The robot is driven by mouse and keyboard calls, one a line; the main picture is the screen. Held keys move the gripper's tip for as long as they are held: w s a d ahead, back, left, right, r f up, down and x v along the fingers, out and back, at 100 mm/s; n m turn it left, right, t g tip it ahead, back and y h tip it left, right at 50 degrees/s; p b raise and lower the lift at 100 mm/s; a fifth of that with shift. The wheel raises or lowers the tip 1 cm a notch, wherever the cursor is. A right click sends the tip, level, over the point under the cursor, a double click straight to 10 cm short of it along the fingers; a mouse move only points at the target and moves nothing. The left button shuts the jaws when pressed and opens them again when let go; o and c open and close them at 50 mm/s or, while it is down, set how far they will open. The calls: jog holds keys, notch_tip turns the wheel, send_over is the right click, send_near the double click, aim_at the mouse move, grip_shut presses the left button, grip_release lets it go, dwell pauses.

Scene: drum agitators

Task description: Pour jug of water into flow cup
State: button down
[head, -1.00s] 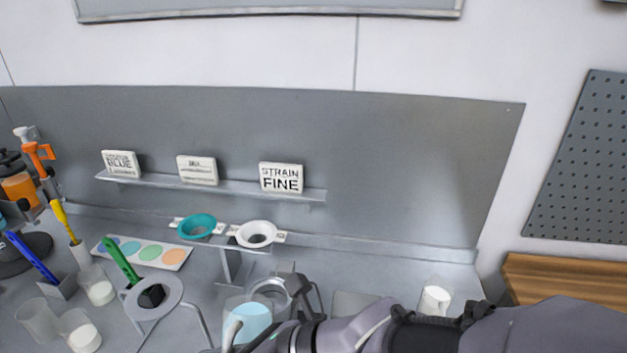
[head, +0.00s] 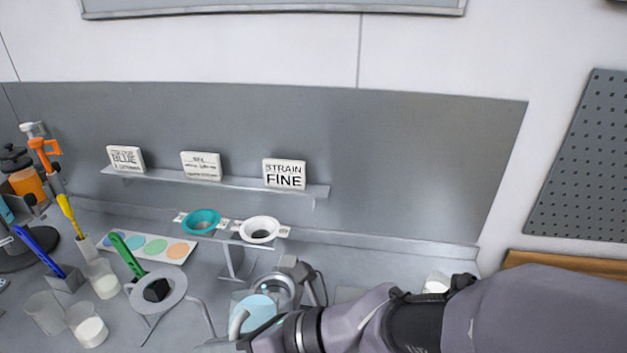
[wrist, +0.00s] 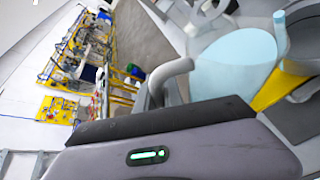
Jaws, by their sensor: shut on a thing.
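A clear jug (head: 256,312) of pale blue water is at the bottom centre of the head view, in front of a round metal vessel. Its water surface (wrist: 235,62) fills the upper right of the wrist view. My gripper (head: 242,340) is shut on the jug's pale handle (wrist: 172,72); its fingertips are mostly hidden. The round metal vessel (head: 287,283), with a wide rim, stands just behind and right of the jug; it may be the flow cup. I cannot tell whether the jug touches it. No water stream shows.
A teal strainer (head: 201,221) and a white strainer (head: 260,230) sit on a stand behind. My arm covers the bench's right front, partly hiding a white-filled cup (head: 437,283).

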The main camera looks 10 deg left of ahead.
jog(key=shift+w, duration=0.25)
jog(key=shift+s, duration=0.1)
jog(key=shift+w, duration=0.2)
jog(key=shift+s+r+m+p, duration=0.1)
jog(key=shift+m+p, duration=0.2)
jog(key=shift+w+r+m+g+p, duration=0.15)
jog(key=shift+w+m+g+p, duration=0.15)
jog(key=shift+w+g+p, duration=0.25)
dwell(1.4)
